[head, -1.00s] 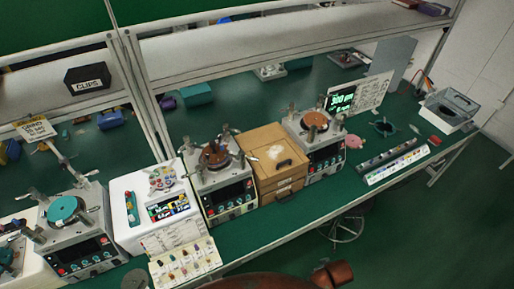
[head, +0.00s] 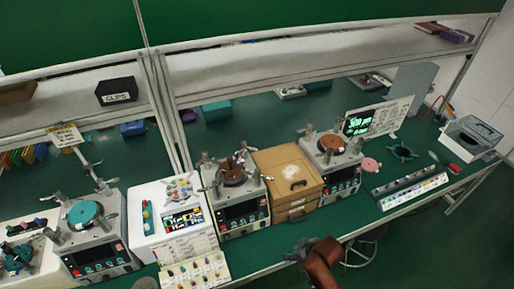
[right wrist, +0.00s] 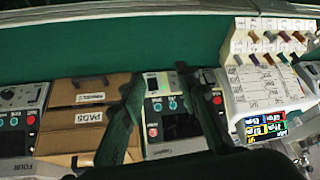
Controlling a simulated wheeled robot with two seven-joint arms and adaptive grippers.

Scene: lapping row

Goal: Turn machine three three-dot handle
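The machine that seems to be machine three (head: 243,213) stands between a white box unit and a wooden cabinet. It has a brown disc (head: 232,172) on top, with several upright metal handles around it. The dots on the handles are too small to make out. My right gripper (head: 300,250) is in front of the bench, below and to the right of this machine, touching nothing visible. In the right wrist view its two dark fingers (right wrist: 158,85) are spread, with a machine front (right wrist: 172,128) showing between them. My left gripper is not in view.
The wooden cabinet (head: 288,172) stands right of the machine, with machine four (head: 333,165) beyond it. The white unit (head: 165,220) and a card stand (head: 197,272) are on its left. A teal-disc machine (head: 93,240) is further left. A stool (head: 362,248) is under the bench's front edge.

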